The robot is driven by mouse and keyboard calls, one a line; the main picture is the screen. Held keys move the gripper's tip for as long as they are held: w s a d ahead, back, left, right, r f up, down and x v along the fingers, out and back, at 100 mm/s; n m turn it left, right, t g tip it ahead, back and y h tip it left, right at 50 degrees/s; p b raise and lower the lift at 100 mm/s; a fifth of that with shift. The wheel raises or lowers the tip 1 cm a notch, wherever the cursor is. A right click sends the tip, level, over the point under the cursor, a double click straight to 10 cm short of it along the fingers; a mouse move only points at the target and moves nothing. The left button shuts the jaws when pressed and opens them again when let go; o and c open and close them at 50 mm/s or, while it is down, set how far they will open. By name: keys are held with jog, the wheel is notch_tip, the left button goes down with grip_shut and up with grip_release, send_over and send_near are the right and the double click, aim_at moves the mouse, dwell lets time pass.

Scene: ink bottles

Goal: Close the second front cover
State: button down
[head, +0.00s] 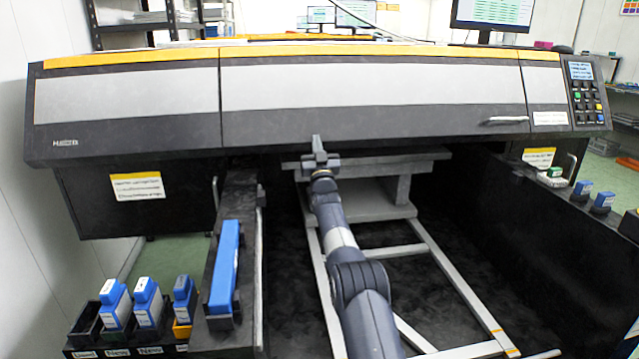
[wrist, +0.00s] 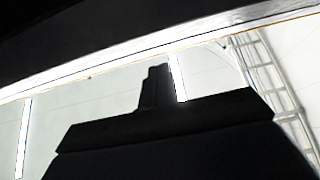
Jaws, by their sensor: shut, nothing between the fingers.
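The wide dark printer front has three cover sections with light grey bands: a left section (head: 130,97), a long middle section (head: 370,85) and a short right section (head: 544,90). Their faces look in line with each other. Which one counts as the second front cover is not marked. My gripper (head: 316,143) is shut and empty, pointing up at the lower edge of the middle section. Whether it touches that edge cannot be told. In the wrist view my gripper (wrist: 155,85) is a dark shape below a slanting dark band (wrist: 110,30) with a bright edge.
A grey platform (head: 375,205) on light rails lies under the printer behind my arm. A blue bar (head: 224,268) sits on a black side beam at left. Ink bottles (head: 146,300) stand in black holders at front left, others (head: 602,202) at right. A control panel (head: 585,95) is far right.

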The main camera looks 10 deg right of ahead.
notch_tip(320, 180, down, 9)
jog(key=s, duration=0.2)
jog(key=shift+s, duration=0.25)
jog(key=w+r+p, duration=0.2)
jog(key=w+r, duration=0.2)
jog(key=r, duration=0.4)
jog(key=shift+r, duration=0.15)
dwell(0.4)
